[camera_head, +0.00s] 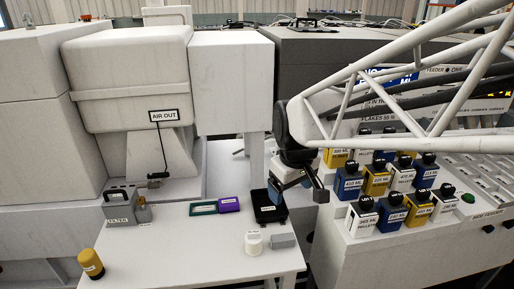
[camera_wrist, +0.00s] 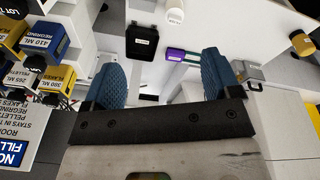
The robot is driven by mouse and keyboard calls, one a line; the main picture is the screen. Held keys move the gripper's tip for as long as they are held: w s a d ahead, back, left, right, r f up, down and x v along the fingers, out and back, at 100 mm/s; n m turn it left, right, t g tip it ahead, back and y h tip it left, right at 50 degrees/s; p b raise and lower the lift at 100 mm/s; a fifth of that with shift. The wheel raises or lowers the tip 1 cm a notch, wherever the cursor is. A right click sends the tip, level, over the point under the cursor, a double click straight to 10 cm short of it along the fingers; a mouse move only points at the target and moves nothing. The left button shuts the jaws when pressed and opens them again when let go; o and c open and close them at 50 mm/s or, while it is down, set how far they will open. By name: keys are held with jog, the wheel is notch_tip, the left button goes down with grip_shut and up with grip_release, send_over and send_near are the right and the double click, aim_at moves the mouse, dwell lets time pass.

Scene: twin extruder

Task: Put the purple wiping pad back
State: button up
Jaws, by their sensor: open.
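The purple wiping pad (camera_head: 228,205) lies flat on the white table with a small white label on it. It also shows in the wrist view (camera_wrist: 175,54), beyond my fingers. Directly to its left in the head view is a flat green-edged rectangle (camera_head: 203,208), close beside the pad; it is small in the wrist view (camera_wrist: 193,57). My gripper (camera_head: 298,190) is above the table's right side, near the black tray. In the wrist view its two blue ribbed fingers (camera_wrist: 160,60) are wide apart with nothing between them.
A black tray (camera_head: 270,213), a white round container (camera_head: 253,243) and a grey block (camera_head: 283,241) stand right of the pad. A grey filter box (camera_head: 120,208) and a yellow bottle (camera_head: 91,263) are at left. Several labelled bottles (camera_head: 362,217) crowd the right bench. The table's front middle is clear.

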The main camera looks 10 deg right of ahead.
jog(key=s+d+m, duration=0.2)
jog(key=s+m, duration=0.2)
jog(key=s, duration=1)
jog(key=shift+s+d+m+t, duration=0.15)
jog(key=shift+s+m+t, duration=0.15)
jog(key=shift+s+m, duration=0.1)
jog(key=shift+w, duration=0.1)
dwell(0.8)
